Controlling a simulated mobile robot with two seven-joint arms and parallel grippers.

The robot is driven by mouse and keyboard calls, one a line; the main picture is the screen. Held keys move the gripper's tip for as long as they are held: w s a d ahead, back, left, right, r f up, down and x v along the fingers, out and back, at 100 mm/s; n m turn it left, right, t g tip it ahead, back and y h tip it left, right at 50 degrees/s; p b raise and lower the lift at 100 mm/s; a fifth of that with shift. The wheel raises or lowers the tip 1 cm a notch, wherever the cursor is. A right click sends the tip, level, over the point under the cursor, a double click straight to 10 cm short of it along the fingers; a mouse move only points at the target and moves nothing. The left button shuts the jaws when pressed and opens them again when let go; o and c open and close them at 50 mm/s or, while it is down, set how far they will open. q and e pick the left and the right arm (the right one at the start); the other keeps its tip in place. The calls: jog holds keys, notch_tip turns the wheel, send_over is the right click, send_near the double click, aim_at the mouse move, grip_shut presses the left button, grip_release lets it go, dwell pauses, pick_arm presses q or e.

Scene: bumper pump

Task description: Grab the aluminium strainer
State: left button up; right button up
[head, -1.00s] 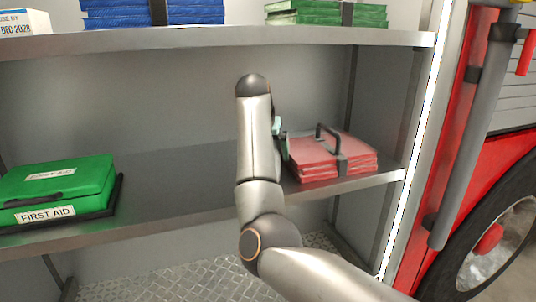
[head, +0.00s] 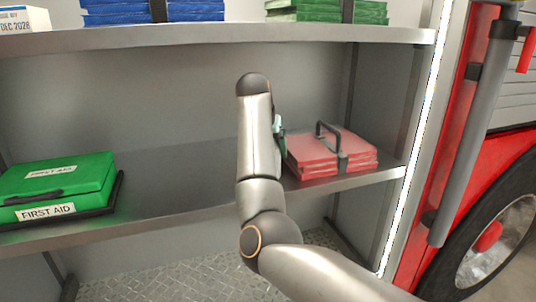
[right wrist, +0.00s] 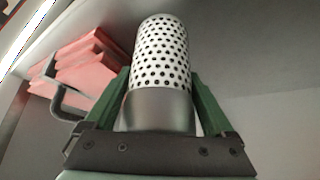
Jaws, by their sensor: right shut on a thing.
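The aluminium strainer (right wrist: 160,60) is a silver cylinder with a perforated upper part and a plain lower collar. In the right wrist view it stands between the two green fingers of my right gripper (right wrist: 158,108), which is shut on its collar. In the head view my right arm hides the strainer, and only a sliver of the gripper shows beside the arm. My left gripper is in neither view.
A red folded stack with a black strap handle (head: 330,153) lies on the shelf (head: 190,212) just right of my arm. A green first aid case (head: 55,185) lies at the left. An upper shelf (head: 200,38) holds blue and green stacks. The shelf's middle left is clear.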

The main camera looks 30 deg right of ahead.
grip_shut()
jog(key=shift+r, duration=0.15)
jog(key=shift+r, duration=0.1)
